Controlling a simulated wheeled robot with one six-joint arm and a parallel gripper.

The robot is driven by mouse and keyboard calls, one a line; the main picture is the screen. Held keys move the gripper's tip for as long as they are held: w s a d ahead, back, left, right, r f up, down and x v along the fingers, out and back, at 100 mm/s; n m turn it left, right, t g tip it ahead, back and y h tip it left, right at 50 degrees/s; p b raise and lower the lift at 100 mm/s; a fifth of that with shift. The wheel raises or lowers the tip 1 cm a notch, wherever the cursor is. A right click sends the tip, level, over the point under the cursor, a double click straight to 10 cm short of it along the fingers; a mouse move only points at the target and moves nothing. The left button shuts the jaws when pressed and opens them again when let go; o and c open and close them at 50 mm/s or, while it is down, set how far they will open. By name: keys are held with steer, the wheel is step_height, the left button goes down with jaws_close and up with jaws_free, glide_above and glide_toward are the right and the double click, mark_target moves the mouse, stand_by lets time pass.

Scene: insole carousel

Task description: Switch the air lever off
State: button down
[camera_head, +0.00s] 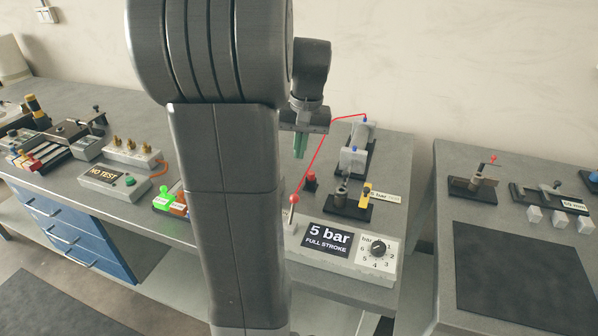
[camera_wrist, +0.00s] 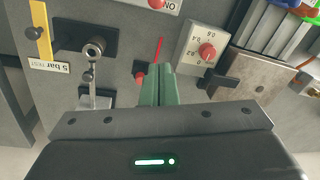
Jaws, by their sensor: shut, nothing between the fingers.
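A red-knobbed lever (camera_head: 292,200) stands upright at the left end of the grey box (camera_head: 337,263) with the "5 bar FULL STROKE" display. My gripper (camera_head: 300,147) is above the bench, behind and above the lever and apart from it. Its green fingers are shut and empty; they also show in the wrist view (camera_wrist: 157,82). A thin red line (camera_wrist: 159,50) shows just beyond the fingers in the wrist view. I cannot make out the lever for certain there. My arm hides part of the box's left side in the head view.
A red line (camera_head: 318,150) runs from the cylinder unit (camera_head: 354,158) towards the lever. A red button (camera_head: 310,181) and a clamp fixture (camera_head: 345,203) with a yellow post stand behind the box. The wrist view shows a scaled box (camera_wrist: 191,61) with a red knob right of the fingers.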

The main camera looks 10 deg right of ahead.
mark_target(292, 210)
steer(key=shift+s, duration=0.1)
stand_by(0.3)
steer(key=s+a+f, duration=0.2)
steer(key=s+f, duration=0.1)
steer(key=f, duration=0.5)
steer(key=shift+f, duration=0.35)
stand_by(0.4)
